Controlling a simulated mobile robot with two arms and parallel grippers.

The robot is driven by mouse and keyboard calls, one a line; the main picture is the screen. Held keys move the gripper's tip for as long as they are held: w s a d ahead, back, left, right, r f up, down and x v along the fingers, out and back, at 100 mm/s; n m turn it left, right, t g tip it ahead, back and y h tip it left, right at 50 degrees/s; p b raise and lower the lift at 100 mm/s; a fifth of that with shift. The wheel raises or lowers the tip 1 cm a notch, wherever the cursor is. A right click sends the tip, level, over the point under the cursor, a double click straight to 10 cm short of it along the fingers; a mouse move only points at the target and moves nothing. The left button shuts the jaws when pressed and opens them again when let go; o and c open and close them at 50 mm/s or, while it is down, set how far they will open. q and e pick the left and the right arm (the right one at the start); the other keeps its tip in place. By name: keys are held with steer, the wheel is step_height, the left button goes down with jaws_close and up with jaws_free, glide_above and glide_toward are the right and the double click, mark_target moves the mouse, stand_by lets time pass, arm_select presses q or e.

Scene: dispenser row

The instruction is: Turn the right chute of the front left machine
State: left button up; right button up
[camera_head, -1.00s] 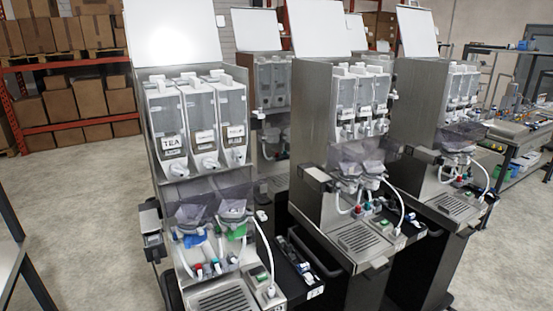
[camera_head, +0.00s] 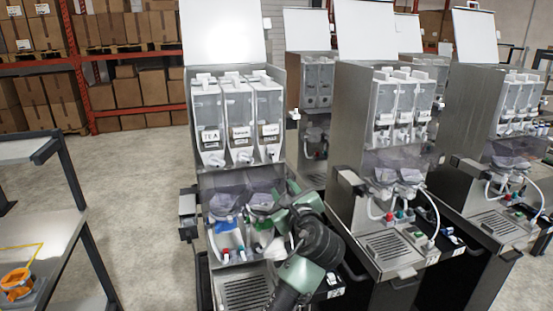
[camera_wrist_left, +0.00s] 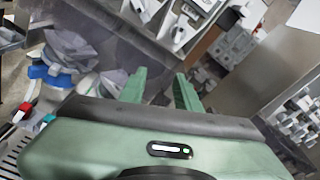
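The front left machine (camera_head: 230,180) stands left of centre in the head view, its lid raised, with three clear canisters. Its right chute (camera_head: 272,156) is the white spout under the right canister (camera_head: 268,115). My left gripper (camera_head: 280,205), green, is below that chute, in front of the right mixing bowl area, and apart from the chute. In the left wrist view the two fingers of the left gripper (camera_wrist_left: 160,88) are spread with nothing between them. White spout parts show beyond them near the top; I cannot tell which chute they are. My right gripper is not in view.
Similar machines (camera_head: 385,160) stand close on the right. The machine's drip tray (camera_head: 245,292) and white hoses lie below the bowls. A metal shelf (camera_head: 55,220) with an orange item (camera_head: 17,284) is at left. Pallet racks with boxes stand behind. Open floor lies between.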

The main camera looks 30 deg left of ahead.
arm_select(q)
steer(key=m+y, duration=0.1)
steer(key=y, duration=0.1)
glide_toward(274, 156)
steer(key=p+x, duration=0.3)
steer(key=x, duration=0.4)
steer(key=shift+r, duration=0.2)
steer(key=shift+w+a+f, duration=0.15)
steer(key=shift+w+a, duration=0.2)
steer(key=shift+a, duration=0.2)
jaws_close()
